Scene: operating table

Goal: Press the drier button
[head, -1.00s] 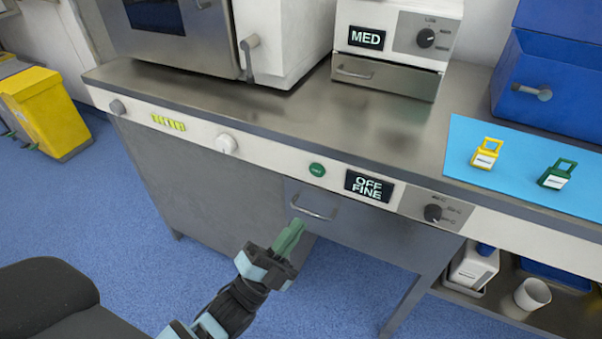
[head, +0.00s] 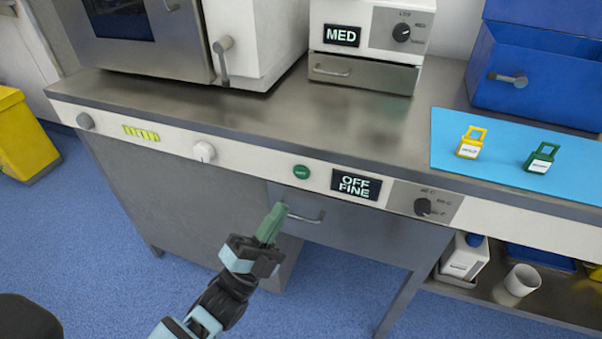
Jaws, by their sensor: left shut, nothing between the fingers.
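A round green button (head: 301,172) sits on the white front panel of the bench. To its right a black display (head: 356,184) reads OFF and FINE, and beyond that is a grey plate with a black knob (head: 423,207). A drawer (head: 340,225) with a metal handle is below the button. My left gripper (head: 276,213) has green fingers, is shut and empty, and points up at the panel from below and left of the button. It appears apart from the button. My right gripper is not in view.
A white knob (head: 204,152) and a yellow-green indicator (head: 141,133) are further left on the panel. A MED unit (head: 366,45), a blue bin (head: 535,75) and yellow and green tags on a blue mat (head: 450,135) stand on the bench. Floor in front is clear.

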